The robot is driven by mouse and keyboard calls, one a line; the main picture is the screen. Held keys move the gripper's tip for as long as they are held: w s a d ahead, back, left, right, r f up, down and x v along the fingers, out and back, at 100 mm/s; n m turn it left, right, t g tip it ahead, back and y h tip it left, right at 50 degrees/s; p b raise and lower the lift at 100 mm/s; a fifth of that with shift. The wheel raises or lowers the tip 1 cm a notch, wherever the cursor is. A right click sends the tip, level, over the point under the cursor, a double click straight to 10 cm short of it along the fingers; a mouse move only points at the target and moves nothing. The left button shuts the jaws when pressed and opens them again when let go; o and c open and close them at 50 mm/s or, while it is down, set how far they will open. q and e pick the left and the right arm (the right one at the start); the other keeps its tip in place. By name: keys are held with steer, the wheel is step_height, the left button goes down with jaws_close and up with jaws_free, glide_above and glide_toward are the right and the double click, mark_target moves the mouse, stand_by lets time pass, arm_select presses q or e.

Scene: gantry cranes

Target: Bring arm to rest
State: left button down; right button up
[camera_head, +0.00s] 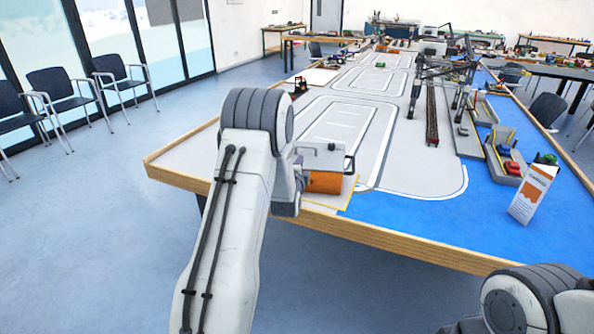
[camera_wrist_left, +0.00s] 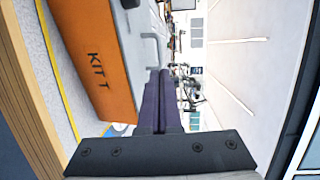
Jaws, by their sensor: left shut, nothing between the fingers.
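My left arm (camera_head: 235,210) rises from the bottom of the head view and reaches over the table's near left corner. In the left wrist view my left gripper (camera_wrist_left: 164,78) is shut, its two dark fingers together with nothing between them. In the head view the fingers are mostly hidden behind the wrist. An orange box (camera_head: 323,183) with a grey top stands right of the wrist at the table edge. In the left wrist view the box (camera_wrist_left: 88,65) is beside the fingers, apart from them. Part of my right arm (camera_head: 515,300) shows at bottom right; its gripper is out of view.
The long table (camera_head: 190,158) has a wooden rim and track markings. A white and orange sign (camera_head: 533,193) stands on its blue area. A gantry crane (camera_head: 432,80) and several small models stand farther back. Chairs (camera_head: 62,90) line the left windows; the left floor is clear.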

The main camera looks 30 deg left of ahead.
arm_select(q)
steer(key=s+d+r+n+g+h+p, duration=0.15)
steer(key=s+d, duration=0.25)
steer(key=d, duration=0.6)
steer(key=s+d+r+n+g+h+p, duration=0.1)
steer(key=s+d+r+g+h+p, duration=0.15)
steer(key=s+d, duration=0.45)
steer(key=s+d+r+n+g+h+p, duration=0.1)
steer(key=s+d+g+h, duration=0.15)
steer(key=d, duration=0.95)
steer(key=s+d+r+n+g+h+p, duration=0.1)
steer(key=s+d+g, duration=0.25)
steer(key=s, duration=0.45)
steer(key=s+d+r+n+g+h+p, duration=0.15)
steer(key=s+d, duration=0.25)
steer(key=s, duration=0.5)
steer(key=s+a+r+g+y, duration=0.1)
steer(key=s+g, duration=0.1)
steer(key=s, duration=0.4)
steer(key=s+a+r+g+y+p, duration=0.1)
steer(key=s+g, duration=0.1)
steer(key=s, duration=0.5)
steer(key=shift+s+r+n+p, duration=0.15)
steer(key=shift+r+n+p, duration=0.1)
steer(key=shift+n+p, duration=0.05)
